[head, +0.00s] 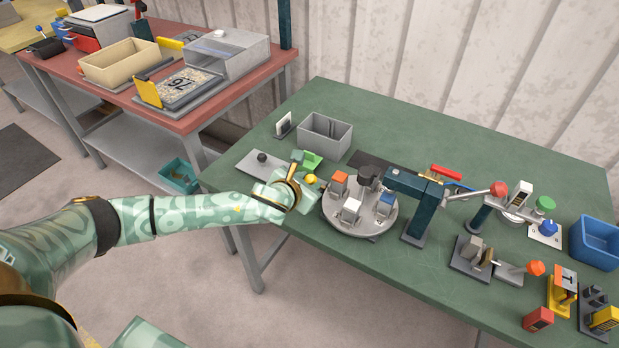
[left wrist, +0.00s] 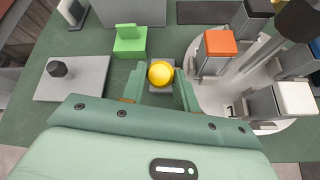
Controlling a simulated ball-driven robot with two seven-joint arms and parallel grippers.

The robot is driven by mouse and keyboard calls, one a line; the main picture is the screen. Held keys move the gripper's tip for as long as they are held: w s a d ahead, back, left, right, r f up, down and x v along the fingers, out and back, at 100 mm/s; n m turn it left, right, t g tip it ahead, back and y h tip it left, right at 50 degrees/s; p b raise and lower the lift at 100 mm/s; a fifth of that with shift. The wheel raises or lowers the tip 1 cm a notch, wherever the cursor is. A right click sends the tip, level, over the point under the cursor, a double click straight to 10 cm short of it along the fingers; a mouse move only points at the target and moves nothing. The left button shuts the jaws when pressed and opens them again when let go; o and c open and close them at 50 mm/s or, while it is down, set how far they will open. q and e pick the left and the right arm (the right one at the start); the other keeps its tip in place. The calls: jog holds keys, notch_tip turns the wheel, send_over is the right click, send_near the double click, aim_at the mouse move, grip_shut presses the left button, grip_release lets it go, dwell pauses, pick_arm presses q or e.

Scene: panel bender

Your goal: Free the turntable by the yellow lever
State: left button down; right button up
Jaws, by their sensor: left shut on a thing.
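The yellow lever's round knob (head: 311,179) stands at the left edge of the round grey turntable (head: 366,224). It also shows in the left wrist view (left wrist: 160,74), above a small grey base. My left gripper (head: 302,186) is at the knob, and in the left wrist view (left wrist: 160,92) its fingers lie on both sides of the lever, shut on it. The turntable carries blocks with an orange top (left wrist: 219,44), a white top (left wrist: 294,98) and a blue top (head: 386,199). The lever's lower part is hidden by my gripper. My right gripper is not in view.
A green block (left wrist: 130,41) and a grey plate with a black knob (left wrist: 72,77) are close to my left gripper. A dark blue press arm (head: 420,195) reaches over the turntable. A grey bin (head: 326,138) stands behind. Several fixtures crowd the table's right side.

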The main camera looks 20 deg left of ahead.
pick_arm(q)
jog(key=shift+s+f+t, duration=0.15)
jog(key=shift+t, duration=0.15)
dwell(0.4)
jog(key=c, duration=1.1)
grip_release()
jog(key=shift+o, duration=0.2)
jog(key=p+v, duration=0.4)
jog(key=v, duration=1.2)
jog(key=shift+p, duration=0.4)
jog(key=shift+s, duration=0.15)
